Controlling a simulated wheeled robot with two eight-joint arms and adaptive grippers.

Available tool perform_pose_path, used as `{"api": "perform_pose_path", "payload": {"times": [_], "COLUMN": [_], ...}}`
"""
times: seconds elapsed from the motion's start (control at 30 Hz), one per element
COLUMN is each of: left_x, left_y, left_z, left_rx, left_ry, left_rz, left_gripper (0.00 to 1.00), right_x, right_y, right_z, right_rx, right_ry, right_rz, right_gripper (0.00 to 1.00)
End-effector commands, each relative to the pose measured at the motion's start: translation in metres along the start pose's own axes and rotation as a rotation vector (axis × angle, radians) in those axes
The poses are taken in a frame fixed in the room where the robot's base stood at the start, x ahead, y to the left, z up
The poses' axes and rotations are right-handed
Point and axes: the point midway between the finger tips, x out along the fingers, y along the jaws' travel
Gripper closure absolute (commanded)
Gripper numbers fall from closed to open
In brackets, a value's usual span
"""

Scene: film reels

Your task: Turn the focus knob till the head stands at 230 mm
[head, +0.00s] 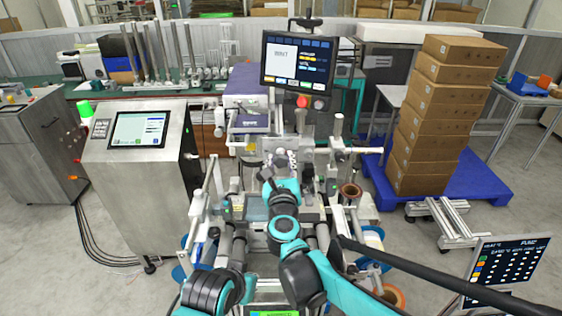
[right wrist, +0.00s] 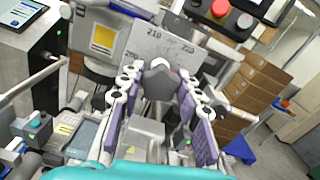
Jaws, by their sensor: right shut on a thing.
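The focus knob (right wrist: 159,84) is a dark grey lobed knob in the middle of the right wrist view. My right gripper (right wrist: 157,88) is shut on it, one purple-padded finger on each side. In the head view my right gripper (head: 268,174) is over the middle of the machine, and its arm largely hides the knob. My left gripper does not show.
A monitor (head: 297,62) stands above the machine, with a red button (head: 303,101) below it. A steel control cabinet (head: 137,180) is at the left. Stacked cartons (head: 434,115) stand on a blue pallet (head: 480,188) at the right. Rollers and posts crowd around the gripper.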

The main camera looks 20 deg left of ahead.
Motion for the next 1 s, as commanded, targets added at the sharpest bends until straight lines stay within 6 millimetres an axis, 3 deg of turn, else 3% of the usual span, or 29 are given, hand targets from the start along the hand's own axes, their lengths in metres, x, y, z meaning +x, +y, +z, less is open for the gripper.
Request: {"api": "perform_pose_path", "payload": {"times": [0.03,0.1,0.47,0.57,1.0], "left_x": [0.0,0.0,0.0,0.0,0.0], "left_y": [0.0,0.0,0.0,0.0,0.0], "left_z": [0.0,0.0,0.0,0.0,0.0], "left_rx": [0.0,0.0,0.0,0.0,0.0], "left_ry": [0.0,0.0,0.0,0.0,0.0], "left_rz": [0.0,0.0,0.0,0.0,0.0], "left_gripper": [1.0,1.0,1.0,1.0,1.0], "right_x": [0.001,0.001,-0.004,-0.016,-0.104], "right_y": [0.0,0.0,0.0,0.0,0.0], "right_z": [0.002,0.002,0.001,0.001,0.001], "right_rx": [-0.002,-0.002,0.001,0.001,0.0], "right_ry": [-0.001,-0.001,-0.001,-0.001,-0.001], "right_rz": [-0.001,-0.001,0.0,0.0,0.001], "right_gripper": [0.61,0.45,0.45,0.45,0.45]}}
